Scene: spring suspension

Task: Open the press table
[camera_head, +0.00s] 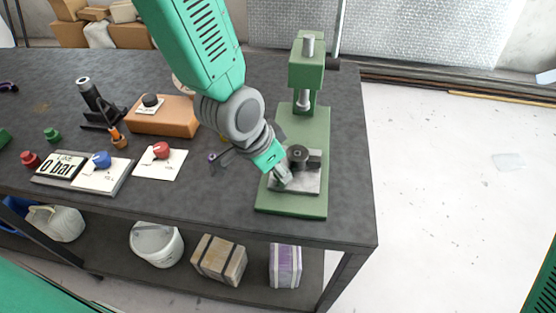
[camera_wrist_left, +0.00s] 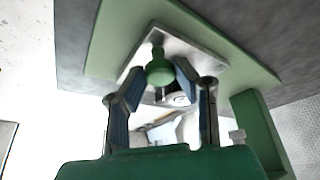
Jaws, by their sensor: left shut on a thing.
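The green press (camera_head: 318,160) stands at the right end of the dark workbench, with a pale metal plate (camera_head: 309,183) on its base. A dark round part (camera_head: 298,153) sits on the plate under the press column. My left gripper (camera_head: 281,178) reaches down to the plate's left side. In the left wrist view, the plate (camera_wrist_left: 205,50) lies beyond a small green knob (camera_wrist_left: 159,70). The fingers of my left gripper (camera_wrist_left: 160,82) are closed in on either side of this knob. The knob is hidden by the gripper in the head view. My right gripper is not in view.
A white bucket (camera_head: 156,245) and boxes stand on the lower shelf. The floor on the right is clear.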

